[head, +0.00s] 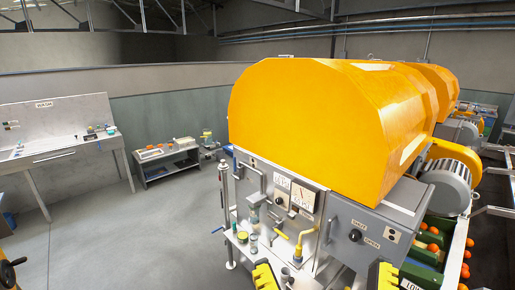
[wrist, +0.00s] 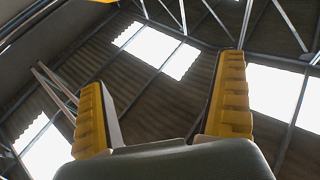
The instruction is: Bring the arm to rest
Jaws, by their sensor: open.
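My gripper (wrist: 163,75) shows in the wrist view with its two yellow ridged fingers spread wide apart. Nothing is between them. The fingers point up toward the roof. In the head view, two yellow and black pieces at the bottom edge look like the tips of my gripper (head: 324,268), in front of the machine; the rest of the arm is out of the picture. I cannot tell how far they are from the machine.
The citrus extractor with its orange hood (head: 320,105) fills the centre and right. Its grey motor (head: 449,185) and fruit bins stand at right. A workbench (head: 60,145) and a low table (head: 163,165) stand at left. The floor (head: 140,235) between is clear.

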